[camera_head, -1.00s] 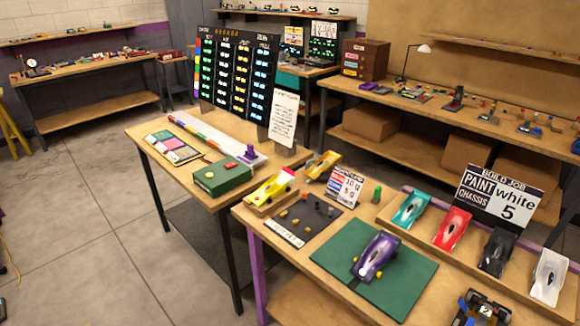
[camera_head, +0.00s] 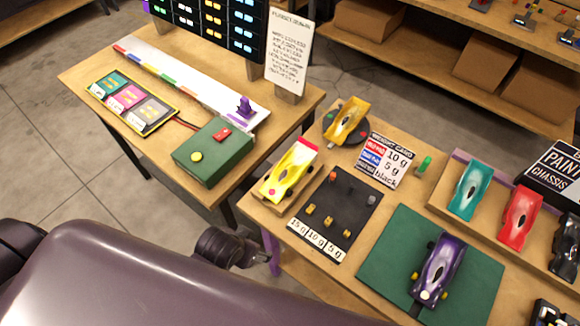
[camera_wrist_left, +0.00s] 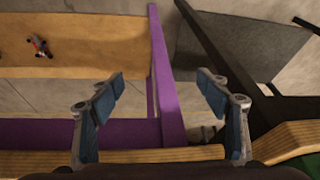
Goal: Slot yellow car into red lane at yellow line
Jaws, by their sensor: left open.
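A bright yellow car (camera_head: 290,172) with a red tail edge and pink round marks rests in a wooden holder at the near table's left edge. A deeper yellow car (camera_head: 346,122) sits on a dark round stand behind it. A long white strip (camera_head: 190,82) with a row of coloured segments lies on the far table; its red segment (camera_head: 119,48) is at the far-left end. I cannot make out separate lanes. My left gripper (camera_wrist_left: 162,96) is open and empty in the left wrist view, with table edges and a purple post beyond. My right gripper is out of view.
A green box (camera_head: 213,153) with yellow and red buttons and a colour card (camera_head: 133,102) sit by the strip. A purple piece (camera_head: 245,108) stands at its near end. A purple car (camera_head: 440,267) lies on a green mat (camera_head: 385,262). My arm covers the lower left.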

